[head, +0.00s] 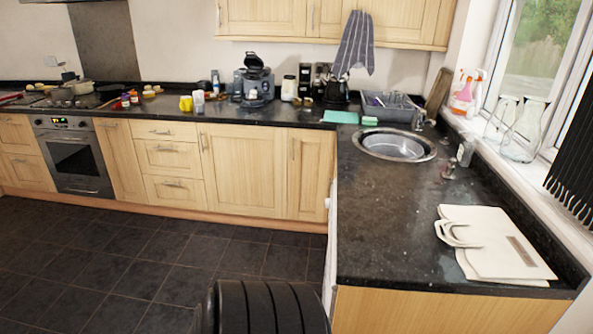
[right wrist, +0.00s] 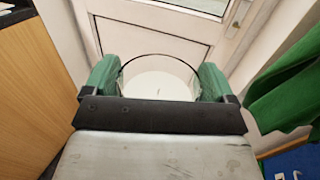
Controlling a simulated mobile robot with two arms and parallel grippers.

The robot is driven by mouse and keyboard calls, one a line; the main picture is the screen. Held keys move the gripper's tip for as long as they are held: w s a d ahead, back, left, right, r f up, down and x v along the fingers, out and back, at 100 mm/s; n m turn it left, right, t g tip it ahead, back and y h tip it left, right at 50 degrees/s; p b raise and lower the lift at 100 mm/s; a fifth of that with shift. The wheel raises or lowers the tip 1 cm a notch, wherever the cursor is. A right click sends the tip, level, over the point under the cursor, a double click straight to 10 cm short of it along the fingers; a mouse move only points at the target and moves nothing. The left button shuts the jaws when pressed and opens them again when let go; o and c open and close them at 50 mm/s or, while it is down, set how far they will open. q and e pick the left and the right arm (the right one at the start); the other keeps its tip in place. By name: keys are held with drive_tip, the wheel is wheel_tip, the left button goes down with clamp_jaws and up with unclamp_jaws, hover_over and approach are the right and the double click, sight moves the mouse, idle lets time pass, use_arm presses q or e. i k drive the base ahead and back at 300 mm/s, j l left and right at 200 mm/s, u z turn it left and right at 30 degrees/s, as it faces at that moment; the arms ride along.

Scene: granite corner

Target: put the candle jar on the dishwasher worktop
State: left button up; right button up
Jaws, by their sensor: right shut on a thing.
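The candle jar (right wrist: 158,88) is a clear glass with white wax and a small wick, seen from above in the right wrist view. My right gripper (right wrist: 160,76) is shut on it, with one green finger on each side of the glass. The near part of the jar is hidden behind the gripper's dark bar. The dark granite worktop (head: 385,220) runs along the right in the head view, with a white appliance edge (head: 331,235) under its left side. Neither gripper shows in the head view.
A cream folded bag or board (head: 490,240) lies on the worktop's near right. A round sink (head: 397,146) and a dish rack (head: 390,105) are farther back. The worktop's near left is clear. In the right wrist view, a door (right wrist: 150,40) and green cloth (right wrist: 285,85) show.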

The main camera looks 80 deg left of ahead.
sight(383, 221)
drive_tip(key=u, duration=2.2)
drive_tip(key=i+u, duration=0.3)
drive_tip(key=i, duration=0.15)
drive_tip(key=i+l+u, duration=0.3)
drive_tip(key=i, duration=0.15)
drive_tip(key=j, duration=0.1)
